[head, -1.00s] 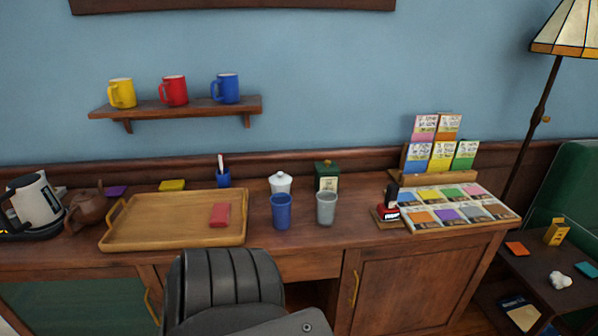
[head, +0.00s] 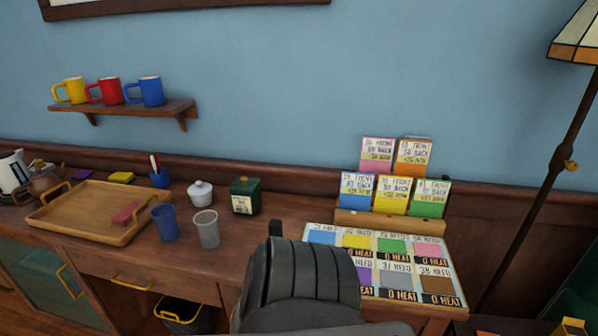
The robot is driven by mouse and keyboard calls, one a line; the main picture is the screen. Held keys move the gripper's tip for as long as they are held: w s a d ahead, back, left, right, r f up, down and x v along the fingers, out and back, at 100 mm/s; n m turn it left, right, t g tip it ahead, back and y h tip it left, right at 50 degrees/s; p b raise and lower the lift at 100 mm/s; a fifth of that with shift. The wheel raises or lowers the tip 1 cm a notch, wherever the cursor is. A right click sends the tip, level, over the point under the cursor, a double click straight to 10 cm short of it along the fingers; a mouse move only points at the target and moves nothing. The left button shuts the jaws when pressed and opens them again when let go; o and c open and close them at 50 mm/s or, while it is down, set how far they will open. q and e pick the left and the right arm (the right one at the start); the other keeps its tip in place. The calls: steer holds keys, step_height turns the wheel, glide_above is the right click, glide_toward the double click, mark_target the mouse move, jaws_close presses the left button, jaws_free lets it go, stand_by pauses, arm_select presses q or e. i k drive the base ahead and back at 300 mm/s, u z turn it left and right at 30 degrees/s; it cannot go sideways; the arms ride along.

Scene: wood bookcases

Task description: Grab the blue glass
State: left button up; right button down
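The blue glass (head: 165,222) stands upright on the wooden cabinet top, left of centre in the head view. It is beside the right end of the wooden tray (head: 70,222), and the two overlap in the picture. A clear grey glass (head: 207,229) stands just to its right and nearer the front. Neither of my grippers is in view. A dark ribbed part at the bottom centre seems to be mine and hides some of the cabinet top.
A white lidded jar (head: 200,194) and a green canister (head: 245,196) stand behind the glasses. A card rack (head: 390,222) and card board (head: 455,275) fill the right. Mugs (head: 147,92) sit on a wall shelf (head: 160,108). A bin (head: 182,318) is below.

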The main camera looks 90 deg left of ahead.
mark_target(166, 221)
steer(key=i, duration=0.65)
steer(key=u, duration=2.2)
